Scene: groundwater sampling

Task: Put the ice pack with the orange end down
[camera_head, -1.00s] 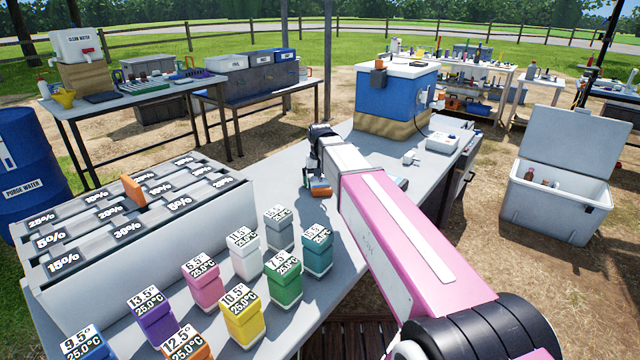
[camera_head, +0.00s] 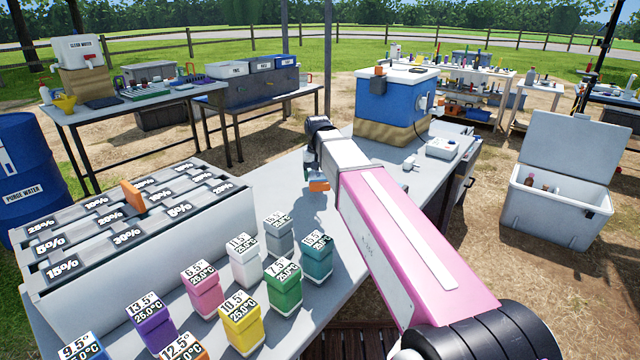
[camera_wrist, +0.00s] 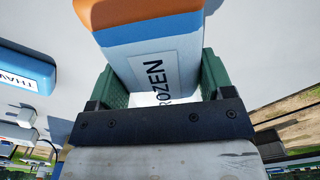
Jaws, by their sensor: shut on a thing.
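The ice pack (camera_wrist: 150,50) is pale blue-white with a blue band and an orange end (camera_wrist: 130,12); its label reads in part "ROZEN". My gripper (camera_wrist: 163,88) is shut on it, with a green pad on each side. The orange end points away from my gripper. In the head view the orange end (camera_head: 319,185) shows beside my wrist, over the grey workbench (camera_head: 300,255). I cannot tell whether the pack touches the bench. A second, blue pack (camera_wrist: 25,70) with a label starting "THAW" lies to the left in the wrist view.
A grey slotted rack (camera_head: 150,250) with percent labels and several coloured labelled blocks (camera_head: 242,325) stand on the near left of the bench. A blue cooler box (camera_head: 395,98) stands at the back. An open white chest (camera_head: 557,205) is on the ground at right.

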